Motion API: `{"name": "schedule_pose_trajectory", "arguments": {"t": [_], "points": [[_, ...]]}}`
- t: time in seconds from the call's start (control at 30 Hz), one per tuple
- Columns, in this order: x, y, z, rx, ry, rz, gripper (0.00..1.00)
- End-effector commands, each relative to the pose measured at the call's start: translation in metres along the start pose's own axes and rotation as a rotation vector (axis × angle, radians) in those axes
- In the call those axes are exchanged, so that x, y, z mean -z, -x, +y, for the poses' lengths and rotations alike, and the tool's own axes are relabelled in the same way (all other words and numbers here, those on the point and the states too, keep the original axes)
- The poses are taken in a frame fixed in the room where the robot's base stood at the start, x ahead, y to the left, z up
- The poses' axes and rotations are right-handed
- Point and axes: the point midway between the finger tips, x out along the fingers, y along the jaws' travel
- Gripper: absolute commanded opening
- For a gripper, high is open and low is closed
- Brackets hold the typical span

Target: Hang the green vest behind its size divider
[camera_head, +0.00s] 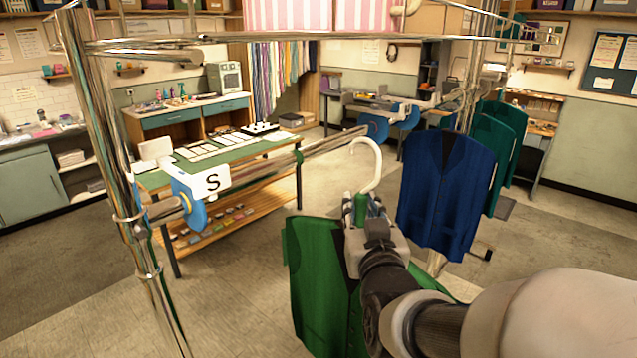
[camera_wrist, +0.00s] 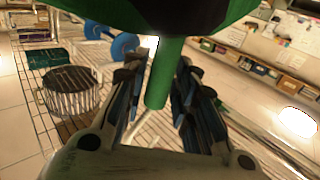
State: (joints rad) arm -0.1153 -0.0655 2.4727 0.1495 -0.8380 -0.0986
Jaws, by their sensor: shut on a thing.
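The green vest (camera_head: 312,275) hangs from a hanger with a white hook (camera_head: 374,165) and a green neck (camera_head: 360,208). My gripper (camera_head: 362,212) is shut on that neck, which also shows as a green rod (camera_wrist: 165,75) between the fingers in the wrist view. My arm covers part of the vest. The size divider (camera_head: 187,195) is blue with a white tag marked S and sits on the chrome rail (camera_head: 300,156) at left. The hook is to the right of the divider, near the rail's right part; I cannot tell whether they touch.
A blue vest (camera_head: 440,195) hangs just right of the hook, with teal vests (camera_head: 495,140) behind it. A chrome post (camera_head: 110,180) stands at left. A green-topped table (camera_head: 235,160) stands behind the rail. The rail between divider and hook looks bare.

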Motion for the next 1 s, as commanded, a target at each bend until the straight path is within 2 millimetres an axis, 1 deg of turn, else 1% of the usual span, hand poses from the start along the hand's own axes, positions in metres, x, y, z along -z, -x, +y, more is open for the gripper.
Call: {"name": "schedule_pose_trajectory", "arguments": {"t": [0.1,1.0], "points": [[0.002,-0.008,-0.008,0.002,0.0,0.003,0.0],[0.003,-0.059,-0.059,0.001,0.001,0.002,0.0]]}}
